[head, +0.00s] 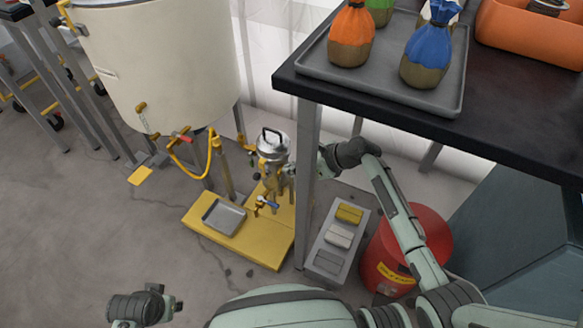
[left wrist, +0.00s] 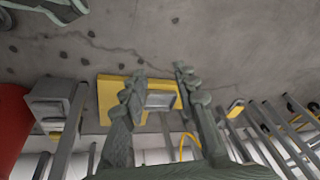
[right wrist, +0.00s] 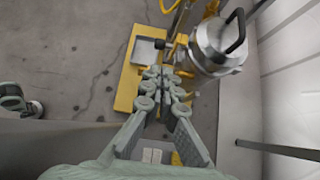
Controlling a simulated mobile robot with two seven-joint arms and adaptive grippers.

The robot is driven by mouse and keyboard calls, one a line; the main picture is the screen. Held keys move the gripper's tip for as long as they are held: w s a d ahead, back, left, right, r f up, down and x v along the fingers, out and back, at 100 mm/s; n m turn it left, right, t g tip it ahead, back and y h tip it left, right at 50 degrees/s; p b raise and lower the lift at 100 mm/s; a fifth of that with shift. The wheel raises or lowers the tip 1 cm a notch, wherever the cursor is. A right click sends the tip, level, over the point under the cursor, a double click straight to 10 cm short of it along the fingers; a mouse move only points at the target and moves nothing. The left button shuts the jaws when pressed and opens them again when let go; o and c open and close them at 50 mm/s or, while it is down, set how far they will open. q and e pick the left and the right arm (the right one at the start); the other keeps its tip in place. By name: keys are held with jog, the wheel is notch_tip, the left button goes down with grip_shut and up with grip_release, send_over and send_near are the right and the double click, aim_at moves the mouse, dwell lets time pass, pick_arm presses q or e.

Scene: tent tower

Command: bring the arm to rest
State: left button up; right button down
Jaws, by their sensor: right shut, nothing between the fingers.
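My right arm (head: 393,205) reaches past the black table's corner. Its gripper is partly hidden by the table leg in the head view and shows clearly in the right wrist view (right wrist: 165,73). The fingers are together and empty, just beside a silver lidded pot (right wrist: 218,45) with a black handle. The pot also shows in the head view (head: 272,148), above a yellow base (head: 262,243). My left gripper (head: 175,304) is low at the bottom left of the head view. In the left wrist view (left wrist: 160,72) its fingers stand apart with nothing between them.
The black table (head: 385,118) carries a grey tray (head: 453,110) with tied bags and an orange bin (head: 520,38). Below are a red bucket (head: 425,235) and a grey box of blocks (head: 325,265). A large cream tank (head: 160,60) stands behind.

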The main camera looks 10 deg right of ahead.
dwell(0.4)
